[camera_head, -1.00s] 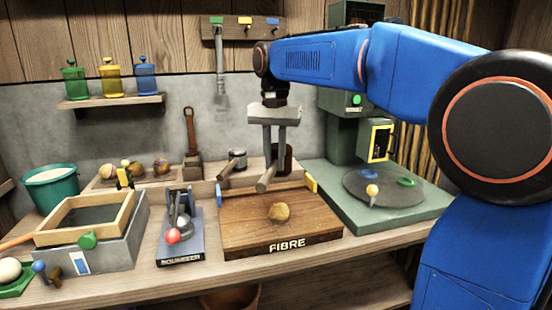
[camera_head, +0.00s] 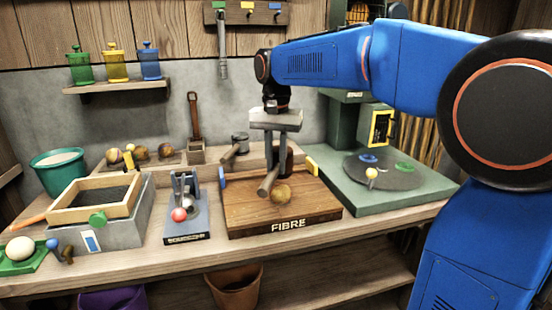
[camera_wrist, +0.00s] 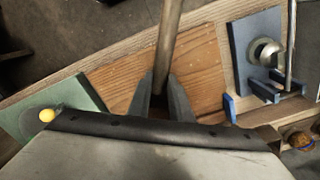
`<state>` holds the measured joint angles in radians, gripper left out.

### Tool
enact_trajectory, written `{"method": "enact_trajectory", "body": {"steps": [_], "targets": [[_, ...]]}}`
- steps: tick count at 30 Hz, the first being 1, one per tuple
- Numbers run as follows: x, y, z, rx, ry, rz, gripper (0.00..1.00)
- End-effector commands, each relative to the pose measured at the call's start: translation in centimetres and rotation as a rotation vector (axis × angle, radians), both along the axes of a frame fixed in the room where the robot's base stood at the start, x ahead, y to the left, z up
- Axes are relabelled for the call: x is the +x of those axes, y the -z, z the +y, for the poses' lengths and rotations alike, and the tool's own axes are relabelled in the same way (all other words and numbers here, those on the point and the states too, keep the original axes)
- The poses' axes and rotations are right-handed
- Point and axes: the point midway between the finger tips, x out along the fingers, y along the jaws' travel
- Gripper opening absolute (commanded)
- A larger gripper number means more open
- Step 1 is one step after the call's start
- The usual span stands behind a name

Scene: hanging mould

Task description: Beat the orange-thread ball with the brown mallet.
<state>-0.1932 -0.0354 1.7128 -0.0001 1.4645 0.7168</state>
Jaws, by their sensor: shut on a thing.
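My gripper (camera_head: 274,172) is shut on the brown handle of a mallet (camera_head: 268,184), above the wooden FIBRE board (camera_head: 250,213). In the wrist view the handle (camera_wrist: 168,40) runs up from between the jaws (camera_wrist: 162,102). A dark brown cylinder (camera_head: 290,156) behind the fingers may be the mallet's head; I cannot tell. A tan-brown ball (camera_head: 282,195) sits on the board, just right of the handle's near end; I cannot tell whether they touch. Its thread colour is not clear. The wrist view does not show the ball.
A second mallet with a grey head (camera_head: 240,142) lies behind the board. A squeezer (camera_head: 186,215) stands left, a green-based machine (camera_head: 365,203) with turntable right. Several balls lie in a rack (camera_head: 165,157) at the back. My arm spans the upper right.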

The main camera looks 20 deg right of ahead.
Motion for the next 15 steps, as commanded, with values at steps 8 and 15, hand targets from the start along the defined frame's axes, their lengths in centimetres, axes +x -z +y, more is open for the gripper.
{"method": "enact_trajectory", "body": {"steps": [8,15], "targets": [[0.0,0.0,0.0,0.0,0.0,-0.001,0.0],[0.0,2.5,0.0,0.0,0.0,0.001,0.0]]}}
